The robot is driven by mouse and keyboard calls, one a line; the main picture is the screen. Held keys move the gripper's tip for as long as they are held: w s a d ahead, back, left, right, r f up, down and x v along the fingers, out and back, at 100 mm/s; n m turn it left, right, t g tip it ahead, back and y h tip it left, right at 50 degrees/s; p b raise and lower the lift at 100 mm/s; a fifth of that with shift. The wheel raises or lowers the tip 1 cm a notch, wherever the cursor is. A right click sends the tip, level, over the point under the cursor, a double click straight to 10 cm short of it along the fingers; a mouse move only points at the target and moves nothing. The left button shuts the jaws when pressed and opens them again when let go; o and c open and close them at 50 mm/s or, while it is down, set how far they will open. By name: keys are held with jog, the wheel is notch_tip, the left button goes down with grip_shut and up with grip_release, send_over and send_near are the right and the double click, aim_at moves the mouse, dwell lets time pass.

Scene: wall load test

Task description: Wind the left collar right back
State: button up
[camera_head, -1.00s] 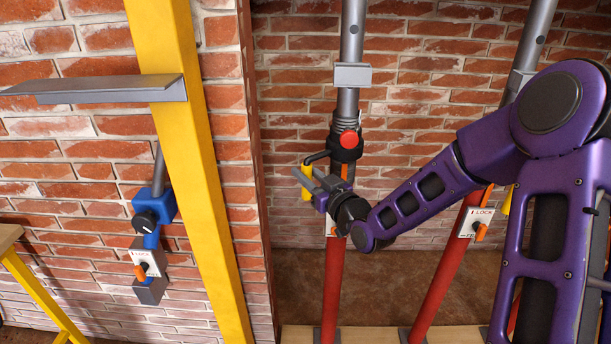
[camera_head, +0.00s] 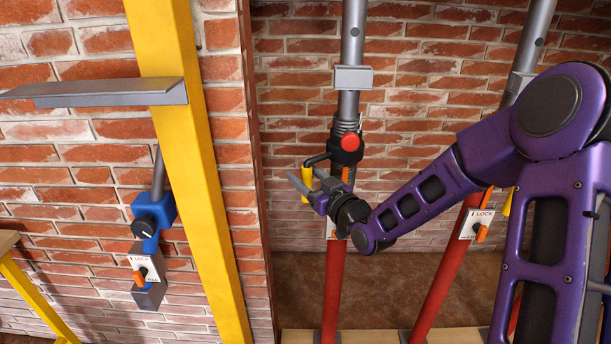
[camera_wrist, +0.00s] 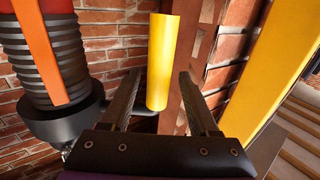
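The left collar (camera_head: 347,153) is a black ring with a red knob, around the grey upper tube of the left prop (camera_head: 334,285). Its crank carries a yellow handle (camera_head: 307,186) on the collar's left side. In the wrist view the handle (camera_wrist: 162,60) stands upright between the two fingertips of my gripper (camera_wrist: 160,82). Gaps show beside the handle, so the fingers are open around it. In the head view my gripper (camera_head: 305,181) is at the handle, left of the prop. The collar's threaded tube and an orange strip (camera_wrist: 48,50) show at the left of the wrist view.
A second red prop (camera_head: 445,265) with a LOCK plate (camera_head: 477,222) leans at the right, partly behind my arm. A yellow post (camera_head: 195,170) with a grey shelf (camera_head: 110,90) stands left. A blue fixture (camera_head: 154,215) with an orange lever is on the brick wall.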

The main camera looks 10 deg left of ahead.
jog(key=p+v, duration=1.1)
jog(key=v, duration=0.6)
jog(key=shift+s+d, duration=0.15)
dwell(0.4)
